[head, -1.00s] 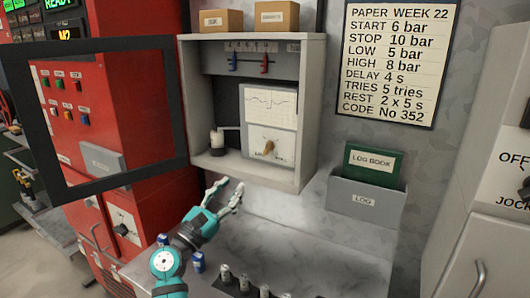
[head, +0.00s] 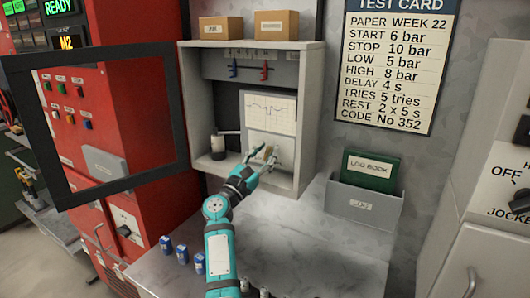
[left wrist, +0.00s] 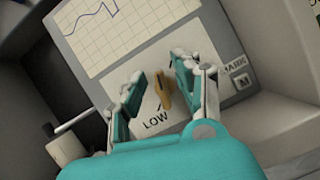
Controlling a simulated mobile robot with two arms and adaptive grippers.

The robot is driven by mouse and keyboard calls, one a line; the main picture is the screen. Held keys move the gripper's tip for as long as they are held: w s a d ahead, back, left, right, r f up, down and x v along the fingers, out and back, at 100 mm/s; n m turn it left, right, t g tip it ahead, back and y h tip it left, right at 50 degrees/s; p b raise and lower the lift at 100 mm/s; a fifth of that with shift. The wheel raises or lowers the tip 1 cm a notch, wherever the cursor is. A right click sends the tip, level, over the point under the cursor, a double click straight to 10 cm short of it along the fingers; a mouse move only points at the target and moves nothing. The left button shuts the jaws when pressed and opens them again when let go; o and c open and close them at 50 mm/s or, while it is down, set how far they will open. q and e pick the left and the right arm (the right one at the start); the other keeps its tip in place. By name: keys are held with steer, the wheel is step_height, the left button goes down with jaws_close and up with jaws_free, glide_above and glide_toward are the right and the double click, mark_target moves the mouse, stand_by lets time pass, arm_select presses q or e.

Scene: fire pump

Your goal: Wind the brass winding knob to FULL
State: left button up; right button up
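The brass winding knob (left wrist: 163,91) sits on the lower face of the chart recorder (left wrist: 105,25), above the word LOW. In the head view the knob (head: 267,153) is partly hidden by my gripper. My left gripper (left wrist: 158,80) is open, with one finger on each side of the knob; I see a gap on both sides. It also shows in the head view (head: 262,160), reaching into the grey cabinet (head: 306,110). The FULL mark cannot be read. My right gripper is not in view.
A white cylinder with a thin arm (head: 218,146) stands left of the recorder. The cabinet walls lie close around my gripper. An open dark-framed door (head: 180,110) is at the left. Small blue bottles (head: 198,263) and the log holder (head: 365,204) are below and right.

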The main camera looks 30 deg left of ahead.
arm_select(q)
steer(key=shift+c, duration=0.4)
jaws_close()
